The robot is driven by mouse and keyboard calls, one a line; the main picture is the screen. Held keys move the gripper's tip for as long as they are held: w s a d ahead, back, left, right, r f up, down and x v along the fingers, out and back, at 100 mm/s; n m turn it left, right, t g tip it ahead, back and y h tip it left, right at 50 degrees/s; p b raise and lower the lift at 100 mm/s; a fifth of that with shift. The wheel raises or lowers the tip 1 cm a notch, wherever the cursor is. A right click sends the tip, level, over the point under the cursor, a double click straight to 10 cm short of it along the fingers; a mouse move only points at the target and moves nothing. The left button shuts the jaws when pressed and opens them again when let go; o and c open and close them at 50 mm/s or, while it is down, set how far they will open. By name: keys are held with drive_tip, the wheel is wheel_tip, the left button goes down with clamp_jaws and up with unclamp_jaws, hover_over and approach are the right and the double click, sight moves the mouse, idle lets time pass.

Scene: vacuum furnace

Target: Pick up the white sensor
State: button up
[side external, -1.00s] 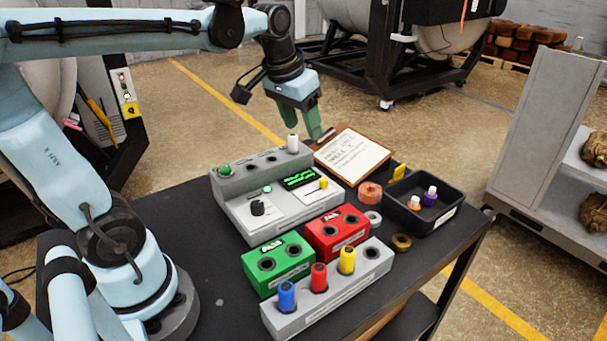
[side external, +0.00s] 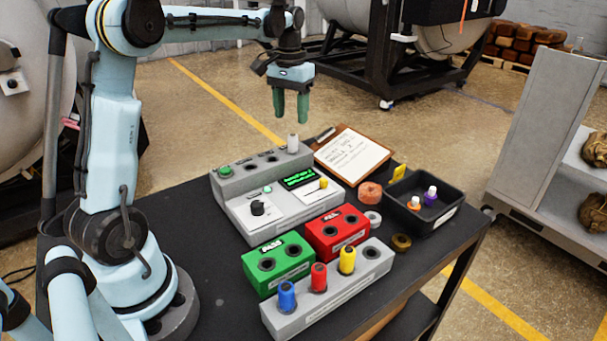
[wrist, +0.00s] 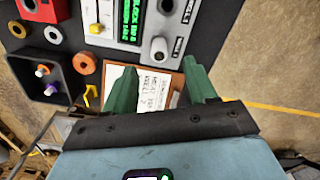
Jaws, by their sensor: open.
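The white sensor (side external: 293,143) stands upright in the rightmost back socket of the grey test station (side external: 240,205). In the wrist view the white sensor (wrist: 160,46) shows end-on in its socket, ahead of the fingers and between their lines. My gripper (side external: 291,118) is open and empty, with its green fingers pointing down. In the side view it appears just above the sensor, apart from it. In the wrist view my gripper (wrist: 160,72) shows a wide gap between its fingers.
A clipboard (side external: 352,152) lies behind the station. A black tray (side external: 448,217) holds orange and purple-based sensors. Green (side external: 280,262) and red (side external: 338,232) blocks and a grey rack (side external: 328,306) with blue, red and yellow sensors stand in front. Tape rolls lie beside the tray.

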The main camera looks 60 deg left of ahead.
sight(293, 135)
drive_tip(key=shift+w+f, duration=0.15)
drive_tip(key=shift+f, duration=3.85)
clamp_jaws()
